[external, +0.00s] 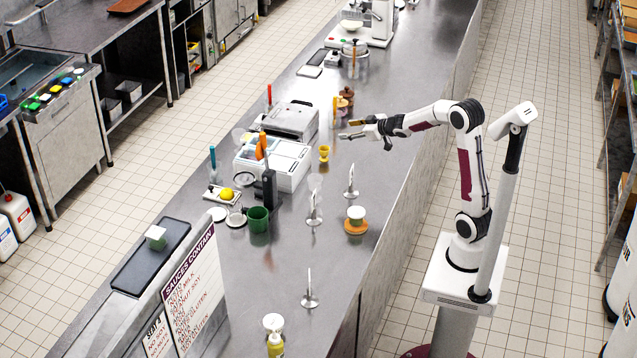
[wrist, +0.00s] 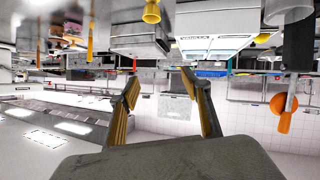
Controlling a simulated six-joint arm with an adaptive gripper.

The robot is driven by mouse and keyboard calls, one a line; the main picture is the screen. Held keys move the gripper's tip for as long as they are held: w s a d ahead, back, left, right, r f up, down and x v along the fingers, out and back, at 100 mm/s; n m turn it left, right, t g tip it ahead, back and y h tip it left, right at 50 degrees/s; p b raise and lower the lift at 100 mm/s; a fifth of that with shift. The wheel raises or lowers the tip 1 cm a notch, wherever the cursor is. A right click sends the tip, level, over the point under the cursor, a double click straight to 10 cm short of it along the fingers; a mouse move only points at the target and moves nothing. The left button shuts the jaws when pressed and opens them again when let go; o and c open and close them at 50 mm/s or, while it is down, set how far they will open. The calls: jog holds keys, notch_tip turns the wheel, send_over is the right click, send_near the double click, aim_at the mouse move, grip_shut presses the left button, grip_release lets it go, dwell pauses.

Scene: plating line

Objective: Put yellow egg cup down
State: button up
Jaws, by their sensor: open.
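The yellow egg cup (external: 324,153) stands upright on the steel counter, in front of the white machine. It also shows at the top of the wrist view (wrist: 151,12), where the picture is upside down. My gripper (external: 345,130) is open and empty, above the counter and to the right of the egg cup in the external view. In the wrist view its two fingers (wrist: 160,92) are spread wide with nothing between them. The egg cup is apart from the fingers.
A white machine (external: 272,163) and a grey appliance (external: 292,121) stand left of the egg cup. A green cup (external: 258,220), a white cup on an orange coaster (external: 356,221) and several ticket spikes (external: 314,210) stand nearer the camera. Bare counter (external: 385,170) lies right of the egg cup.

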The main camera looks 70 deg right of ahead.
jog(key=s+a+g+y, duration=0.2)
jog(key=s+a+g, duration=0.1)
jog(key=s+a, duration=1.1)
jog(key=s+a+f+g+y, duration=0.1)
jog(key=s+a+g+y, duration=0.1)
jog(key=s+a, duration=1.2)
jog(key=s+g, duration=0.1)
jog(key=s, duration=0.4)
jog(key=shift+s+a+f+n+g, duration=0.15)
jog(key=shift+s+f+n+g, duration=0.15)
jog(key=shift+s, duration=0.1)
